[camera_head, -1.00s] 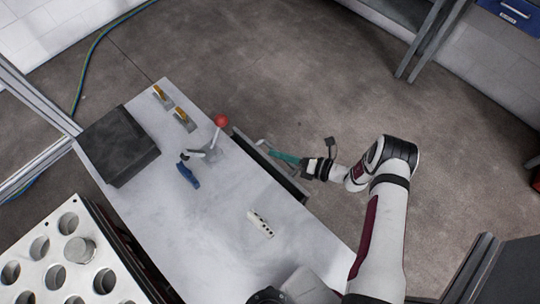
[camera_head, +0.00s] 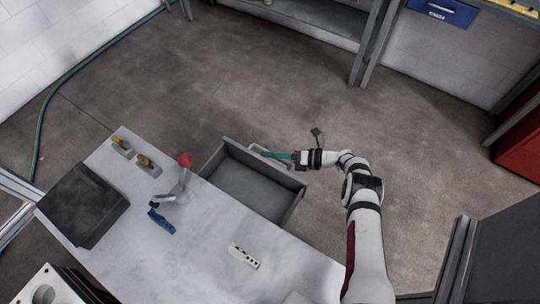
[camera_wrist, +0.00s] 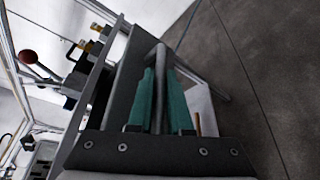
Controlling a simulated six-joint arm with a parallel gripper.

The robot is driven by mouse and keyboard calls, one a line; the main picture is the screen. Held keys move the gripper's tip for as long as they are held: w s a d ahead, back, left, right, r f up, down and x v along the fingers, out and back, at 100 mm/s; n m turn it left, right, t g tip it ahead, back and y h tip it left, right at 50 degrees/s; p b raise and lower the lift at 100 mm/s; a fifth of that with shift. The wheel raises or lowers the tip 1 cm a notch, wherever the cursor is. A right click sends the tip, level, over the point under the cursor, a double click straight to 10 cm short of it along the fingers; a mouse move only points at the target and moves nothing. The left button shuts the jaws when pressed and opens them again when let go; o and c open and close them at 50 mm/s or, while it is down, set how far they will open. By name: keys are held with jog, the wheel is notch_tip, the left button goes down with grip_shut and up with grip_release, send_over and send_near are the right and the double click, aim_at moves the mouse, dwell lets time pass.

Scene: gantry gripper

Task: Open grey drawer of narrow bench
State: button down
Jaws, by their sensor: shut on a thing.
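The grey drawer (camera_head: 248,190) is pulled well out of the side of the narrow bench (camera_head: 200,250), and its inside looks empty. My gripper (camera_head: 272,154) is at the drawer's outer front. Its teal fingers also show in the wrist view (camera_wrist: 160,95), one on each side of the drawer's grey bar handle (camera_wrist: 156,75). The gripper is shut on this handle. The far part of the handle shows beyond the fingers in the wrist view, beside the dark drawer front.
On the bench top are a dark box (camera_head: 82,205), a red-knobbed lever (camera_head: 184,162), a blue-handled tool (camera_head: 160,221), two yellow-topped pieces (camera_head: 144,160) and a white block (camera_head: 244,256). The floor (camera_head: 270,95) beyond the drawer is clear.

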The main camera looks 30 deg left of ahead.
jog(key=c, duration=0.8)
grip_release()
jog(key=shift+c, duration=0.2)
jog(key=v, duration=1.5)
jog(key=shift+d, duration=0.35)
jog(key=shift+r, duration=0.1)
